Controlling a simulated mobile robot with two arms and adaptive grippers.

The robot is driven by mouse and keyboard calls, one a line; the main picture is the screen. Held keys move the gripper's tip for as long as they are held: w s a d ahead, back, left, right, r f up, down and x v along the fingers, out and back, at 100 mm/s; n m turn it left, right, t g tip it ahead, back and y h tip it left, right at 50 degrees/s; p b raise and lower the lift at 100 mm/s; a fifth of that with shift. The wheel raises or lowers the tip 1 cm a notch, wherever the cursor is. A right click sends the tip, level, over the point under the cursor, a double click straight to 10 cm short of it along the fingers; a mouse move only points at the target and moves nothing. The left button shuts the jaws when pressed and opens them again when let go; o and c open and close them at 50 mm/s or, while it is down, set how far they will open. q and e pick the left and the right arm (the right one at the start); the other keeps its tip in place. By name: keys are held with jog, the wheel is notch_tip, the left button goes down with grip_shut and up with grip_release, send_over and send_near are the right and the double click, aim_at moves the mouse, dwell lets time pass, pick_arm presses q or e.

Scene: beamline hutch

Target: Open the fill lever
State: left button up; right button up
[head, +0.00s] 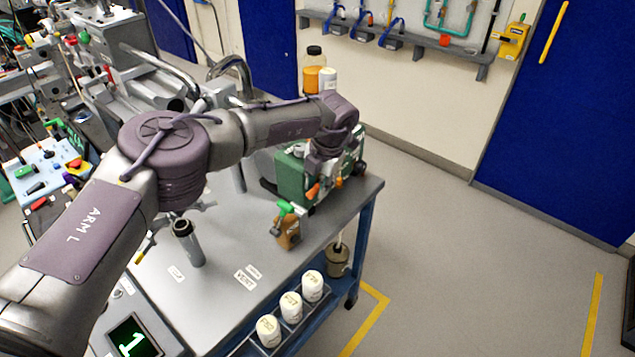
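My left arm reaches across the bench, and its gripper (326,172) points down at the front of a green machine (293,180) near the bench's right end. A small orange handle-like part (313,191) shows just below the gripper. I cannot tell if the two touch. The fingers are small and dark here, so their opening is unclear. A brass-brown valve-like body (289,236) with a green handle (285,207) stands in front of the green machine, apart from the gripper. No readable label shows which part is the fill lever. My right gripper is out of view.
The grey bench top (215,250) carries an upright grey tube (187,245) and a "VENT" label (245,280). Several white capped bottles (290,307) stand in a rack along the front edge. An orange jar (314,72) stands behind.

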aim_at(315, 194)
pick_arm(q)
jog(key=shift+c, duration=0.2)
grip_shut()
jog(key=shift+s+f, duration=0.1)
jog(key=shift+f, duration=0.05)
jog(key=shift+a+f+t+h+b, duration=0.1)
jog(key=shift+f+t+h+b, duration=0.25)
jog(key=shift+t+b, duration=0.3)
notch_tip(315, 194, down, 2)
jog(key=t+h+b, duration=0.1)
jog(key=t+b, duration=0.1)
jog(key=b, duration=0.6)
jog(key=t+h+b, duration=0.2)
jog(key=b, duration=0.5)
jog(key=shift+s+f+n+b, duration=0.15)
jog(key=shift+n+b, duration=0.15)
jog(key=shift+b, duration=0.05)
jog(key=shift+t+b, duration=0.25)
jog(key=shift+b, duration=0.3)
jog(key=shift+r, duration=0.2)
